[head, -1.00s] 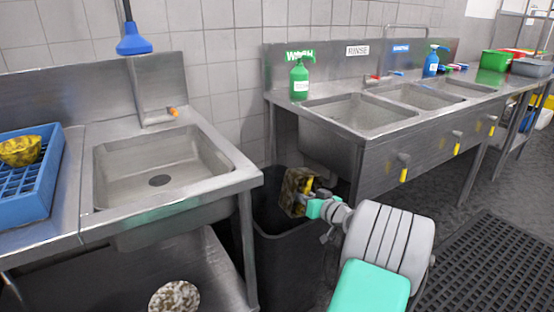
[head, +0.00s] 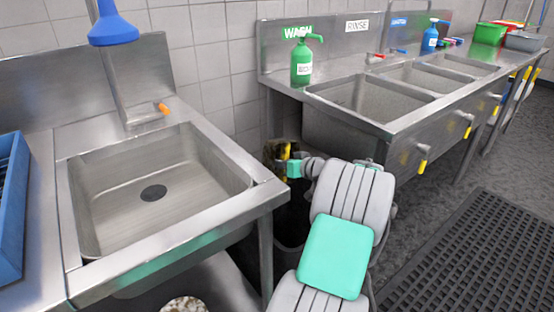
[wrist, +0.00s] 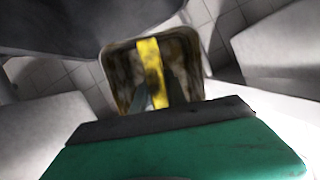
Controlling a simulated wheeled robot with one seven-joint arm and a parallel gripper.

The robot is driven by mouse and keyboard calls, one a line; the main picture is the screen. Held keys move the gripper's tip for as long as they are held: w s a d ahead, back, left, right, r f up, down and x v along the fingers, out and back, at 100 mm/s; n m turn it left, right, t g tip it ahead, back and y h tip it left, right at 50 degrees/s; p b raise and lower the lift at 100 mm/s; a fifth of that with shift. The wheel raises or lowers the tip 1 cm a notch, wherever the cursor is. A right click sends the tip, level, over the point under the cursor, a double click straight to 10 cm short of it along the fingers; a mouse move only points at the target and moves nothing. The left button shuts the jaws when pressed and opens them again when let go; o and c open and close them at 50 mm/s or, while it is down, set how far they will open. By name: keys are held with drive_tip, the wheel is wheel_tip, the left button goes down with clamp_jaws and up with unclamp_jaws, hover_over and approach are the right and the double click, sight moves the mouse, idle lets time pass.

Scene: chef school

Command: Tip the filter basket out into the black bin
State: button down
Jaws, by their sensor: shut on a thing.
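The filter basket (head: 270,150), a small square tub stained brown and yellow with a yellow handle, is in my gripper (head: 291,165), between the two sink units. In the wrist view the basket (wrist: 118,78) shows its hollow inside, with the yellow handle across it. My gripper (wrist: 155,98) is shut on the handle there. The black bin (head: 290,222) stands on the floor below, mostly hidden by my arm and the left sink. Whether the basket is straight over the bin, and its exact tilt, I cannot tell.
A steel sink (head: 150,215) stands close on the left and a triple sink (head: 350,130) on the right. A green soap bottle (head: 303,66) stands on its ledge. A blue rack (head: 10,215) is at the left edge. A black floor mat (head: 460,250) lies at the right.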

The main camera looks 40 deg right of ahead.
drive_tip(key=d+p, duration=0.1)
drive_tip(key=s+r+g+p, duration=0.1)
drive_tip(key=p, duration=0.1)
drive_tip(key=shift+s+d+r, duration=0.2)
drive_tip(key=shift+d, duration=0.2)
drive_tip(key=shift+s+g+p, duration=0.1)
drive_tip(key=shift+g+p, duration=0.3)
drive_tip(key=shift+p, duration=0.4)
drive_tip(key=g+p, duration=0.4)
drive_tip(key=p, duration=0.4)
drive_tip(key=shift+a+g+p, duration=0.1)
drive_tip(key=shift+g+p, duration=0.25)
drive_tip(key=shift+g, duration=0.05)
drive_tip(key=g+p, duration=0.3)
drive_tip(key=p, duration=0.1)
drive_tip(key=shift+r+y, duration=0.1)
drive_tip(key=shift+y, duration=0.3)
drive_tip(key=shift+g+p, duration=0.8)
drive_tip(key=shift+g, duration=0.1)
drive_tip(key=shift+f+m+g, duration=0.3)
drive_tip(key=shift+f+g, duration=0.05)
drive_tip(key=shift+g, duration=0.85)
drive_tip(key=shift+r+g+p, duration=0.2)
drive_tip(key=shift+g+p, duration=0.1)
drive_tip(key=shift+p, duration=0.5)
drive_tip(key=shift+g+y, duration=0.3)
drive_tip(key=shift+s+f+p, duration=0.15)
drive_tip(key=shift+p, duration=0.25)
